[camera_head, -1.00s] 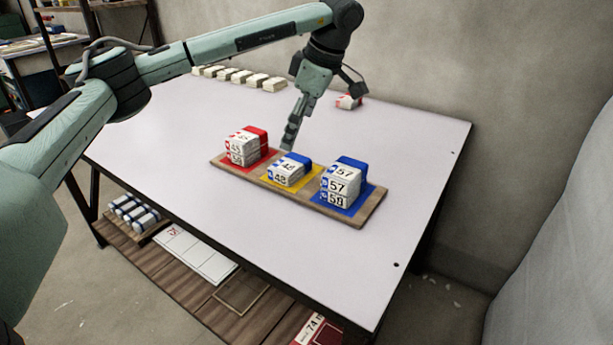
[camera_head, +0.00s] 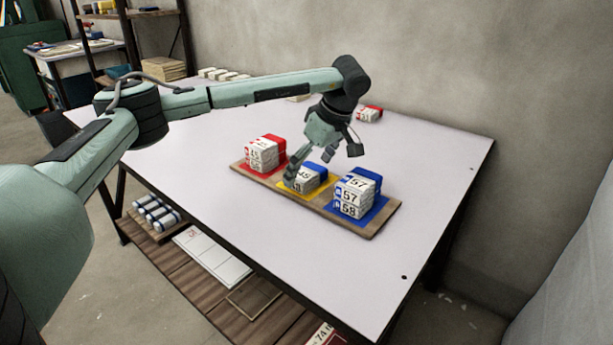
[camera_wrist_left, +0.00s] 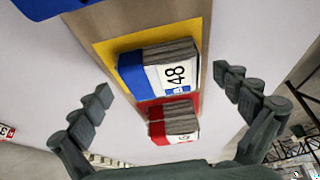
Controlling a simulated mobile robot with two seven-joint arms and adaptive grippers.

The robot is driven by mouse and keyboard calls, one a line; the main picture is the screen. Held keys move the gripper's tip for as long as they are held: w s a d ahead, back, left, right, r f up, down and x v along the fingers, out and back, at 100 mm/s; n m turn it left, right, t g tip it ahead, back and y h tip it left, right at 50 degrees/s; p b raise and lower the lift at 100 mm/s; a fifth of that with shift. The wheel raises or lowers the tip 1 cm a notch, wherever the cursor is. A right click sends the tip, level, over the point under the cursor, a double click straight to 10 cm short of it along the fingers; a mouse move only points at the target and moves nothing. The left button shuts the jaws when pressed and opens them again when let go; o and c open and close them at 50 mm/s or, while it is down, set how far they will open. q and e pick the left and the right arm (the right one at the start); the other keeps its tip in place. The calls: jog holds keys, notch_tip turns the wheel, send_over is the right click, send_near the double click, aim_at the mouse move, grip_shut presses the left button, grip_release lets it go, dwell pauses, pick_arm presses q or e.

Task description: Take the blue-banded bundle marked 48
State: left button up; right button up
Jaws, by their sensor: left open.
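The blue-banded bundle marked 48 (camera_head: 309,181) sits on the yellow square in the middle of a wooden board (camera_head: 333,209). In the left wrist view the bundle (camera_wrist_left: 160,68) shows its blue band and printed 48. My left gripper (camera_head: 322,168) is open and empty above the yellow square, with one finger in front of part of the bundle in the head view. In the left wrist view the open fingers (camera_wrist_left: 162,84) stand apart on either side of the bundle. Whether they touch it I cannot tell. My right gripper is not in view.
Red-banded bundles (camera_head: 266,152) stand on the red square at the board's left. Blue-banded bundles marked 57 and 58 (camera_head: 354,195) are stacked on the blue square at its right. A red-banded bundle (camera_head: 369,114) lies near the wall. The white tabletop (camera_head: 240,225) in front is clear.

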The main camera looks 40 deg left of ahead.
pick_arm(q)
jog(key=c, duration=1.2)
jog(key=shift+r, duration=0.1)
